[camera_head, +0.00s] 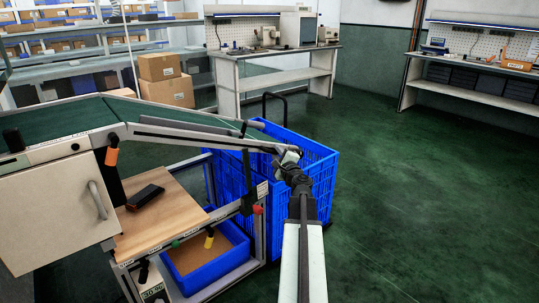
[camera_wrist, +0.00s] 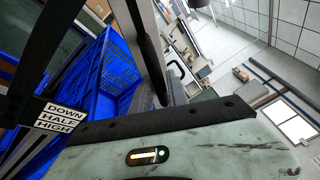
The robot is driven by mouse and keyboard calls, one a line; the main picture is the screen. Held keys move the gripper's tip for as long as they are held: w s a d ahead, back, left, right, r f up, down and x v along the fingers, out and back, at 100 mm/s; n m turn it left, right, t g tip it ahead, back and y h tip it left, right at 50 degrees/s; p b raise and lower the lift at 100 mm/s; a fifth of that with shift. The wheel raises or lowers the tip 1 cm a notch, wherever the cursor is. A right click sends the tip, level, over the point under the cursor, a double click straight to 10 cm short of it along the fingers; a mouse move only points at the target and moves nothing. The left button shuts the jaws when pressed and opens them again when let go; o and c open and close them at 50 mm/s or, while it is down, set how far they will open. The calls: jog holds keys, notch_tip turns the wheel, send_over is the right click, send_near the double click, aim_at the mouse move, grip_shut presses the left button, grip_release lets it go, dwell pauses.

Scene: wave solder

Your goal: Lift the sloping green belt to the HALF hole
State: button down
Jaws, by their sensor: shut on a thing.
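The sloping green belt (camera_head: 165,109) runs down to the right from the flat green belt (camera_head: 62,126), with a pale grey side rail. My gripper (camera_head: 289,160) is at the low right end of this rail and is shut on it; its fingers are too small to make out. A black strut (camera_head: 247,178) hangs from the rail beside the frame post, with a red knob (camera_head: 257,209) near its lower end. A label plate reading DOWN, HALF and HIGH (camera_wrist: 62,118) shows in the wrist view at the left. The holes themselves cannot be made out.
Blue crates (camera_head: 318,165) stand behind the belt's end. A wooden shelf (camera_head: 155,205) with a black device (camera_head: 145,197) and a blue bin (camera_head: 215,267) are below the belt. A white cabinet (camera_head: 55,210) is at the left. The green floor to the right is clear.

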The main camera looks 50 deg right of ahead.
jog(key=shift+a, duration=0.1)
jog(key=c, duration=1.3)
grip_release()
jog(key=v, duration=0.7)
jog(key=shift+s+a, duration=0.15)
jog(key=shift+s, duration=0.25)
